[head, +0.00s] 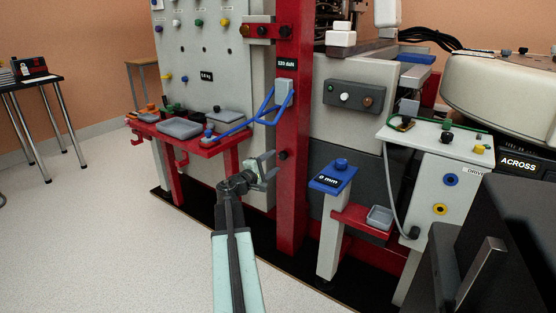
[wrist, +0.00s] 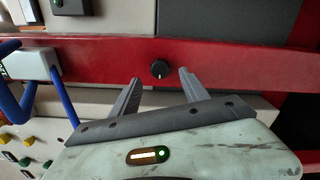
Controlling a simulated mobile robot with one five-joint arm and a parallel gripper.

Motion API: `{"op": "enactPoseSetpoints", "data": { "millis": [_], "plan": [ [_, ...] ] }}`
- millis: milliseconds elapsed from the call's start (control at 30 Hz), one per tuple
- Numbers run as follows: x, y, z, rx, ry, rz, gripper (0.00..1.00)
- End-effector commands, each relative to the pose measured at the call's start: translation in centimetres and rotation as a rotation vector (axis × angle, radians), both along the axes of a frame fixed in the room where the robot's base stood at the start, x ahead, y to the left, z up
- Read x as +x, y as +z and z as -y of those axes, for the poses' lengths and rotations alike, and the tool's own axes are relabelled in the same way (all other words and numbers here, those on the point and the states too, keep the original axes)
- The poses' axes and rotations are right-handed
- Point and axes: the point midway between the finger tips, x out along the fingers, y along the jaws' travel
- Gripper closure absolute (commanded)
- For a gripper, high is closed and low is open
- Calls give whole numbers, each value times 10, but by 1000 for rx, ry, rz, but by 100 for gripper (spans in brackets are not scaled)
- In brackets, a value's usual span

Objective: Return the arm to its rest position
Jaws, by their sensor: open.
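My gripper (head: 268,168) is at the end of my raised, outstretched arm, in front of the red upright post (head: 292,180) in the head view. In the wrist view my gripper (wrist: 160,90) is open, with two grey fingers apart and nothing between them. Beyond the fingers is the red post (wrist: 230,62) with a black knob (wrist: 160,69) on it. I cannot tell the exact gap between the fingertips and the post.
A blue handle (head: 250,120) with a white block hangs at the post. A red shelf (head: 180,130) with grey trays stands left, a blue-topped pedestal (head: 334,176) right. A white cabinet (head: 440,165) is farther right. Open floor (head: 110,240) lies at the left front.

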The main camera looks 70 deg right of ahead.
Motion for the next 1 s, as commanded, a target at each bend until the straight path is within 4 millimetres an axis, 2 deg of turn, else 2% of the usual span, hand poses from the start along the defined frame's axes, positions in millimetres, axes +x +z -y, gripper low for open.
{"op": "enactPoseSetpoints", "data": {
  "millis": [33,167,667,767,833,867,900,967,1000],
  "plan": [
    [3,0,-12,0,3,0,47],
    [7,0,-25,-1,1,0,47],
    [12,2,-27,0,6,0,47],
    [47,12,-41,-1,56,0,47],
    [91,23,-63,0,120,0,47],
    [113,29,-76,0,152,0,47],
    [143,36,-95,-1,199,0,47],
    [186,43,-128,13,269,15,47],
    [213,45,-152,32,313,33,47]
  ]
}}
